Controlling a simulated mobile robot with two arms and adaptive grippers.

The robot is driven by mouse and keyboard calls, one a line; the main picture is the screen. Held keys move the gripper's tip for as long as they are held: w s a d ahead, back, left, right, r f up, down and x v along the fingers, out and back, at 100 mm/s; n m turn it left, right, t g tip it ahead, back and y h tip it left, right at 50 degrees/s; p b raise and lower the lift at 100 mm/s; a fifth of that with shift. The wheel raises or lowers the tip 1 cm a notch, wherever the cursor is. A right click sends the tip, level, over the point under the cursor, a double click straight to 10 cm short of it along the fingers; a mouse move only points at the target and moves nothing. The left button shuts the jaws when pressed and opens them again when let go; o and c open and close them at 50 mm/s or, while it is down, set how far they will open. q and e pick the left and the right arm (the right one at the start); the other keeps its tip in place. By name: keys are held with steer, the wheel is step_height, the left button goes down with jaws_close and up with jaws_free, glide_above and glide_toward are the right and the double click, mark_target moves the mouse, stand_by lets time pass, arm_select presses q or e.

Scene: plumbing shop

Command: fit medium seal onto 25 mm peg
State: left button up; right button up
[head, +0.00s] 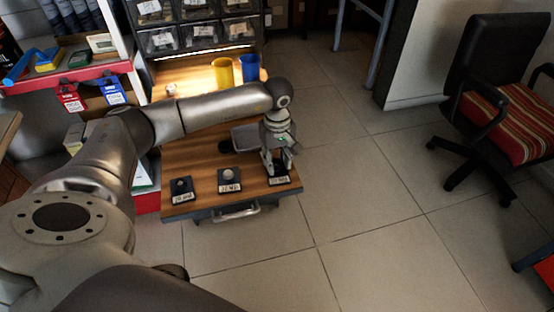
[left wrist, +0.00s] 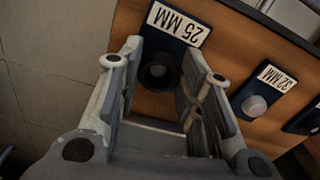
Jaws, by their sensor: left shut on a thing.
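My left gripper (head: 275,164) points down over the right-hand peg base at the front of the wooden bench. In the left wrist view the gripper (left wrist: 162,62) has its fingers on either side of a dark ring (left wrist: 160,82), the seal, and is shut on it. A paler round spot, apparently the 25 mm peg (left wrist: 157,70), shows in the ring's middle. I cannot tell whether the ring is around the peg or above it. The dark base's label (left wrist: 178,24) reads 25 MM; it also shows in the head view (head: 279,181). My right gripper is not in view.
The 32 mm peg (head: 229,174) and another peg (head: 181,184) stand left along the bench front (head: 205,206). A dark disc (head: 226,147) and grey tray (head: 246,137) lie behind. Yellow (head: 222,73) and blue cups (head: 249,69) stand at the back.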

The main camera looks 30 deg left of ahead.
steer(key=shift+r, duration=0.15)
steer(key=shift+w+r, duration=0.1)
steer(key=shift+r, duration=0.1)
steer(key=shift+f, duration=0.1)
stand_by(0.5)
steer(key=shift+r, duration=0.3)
arm_select(q)
steer(key=shift+f, duration=0.1)
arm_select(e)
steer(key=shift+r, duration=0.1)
arm_select(q)
steer(key=shift+f, duration=0.1)
steer(key=shift+b, duration=0.3)
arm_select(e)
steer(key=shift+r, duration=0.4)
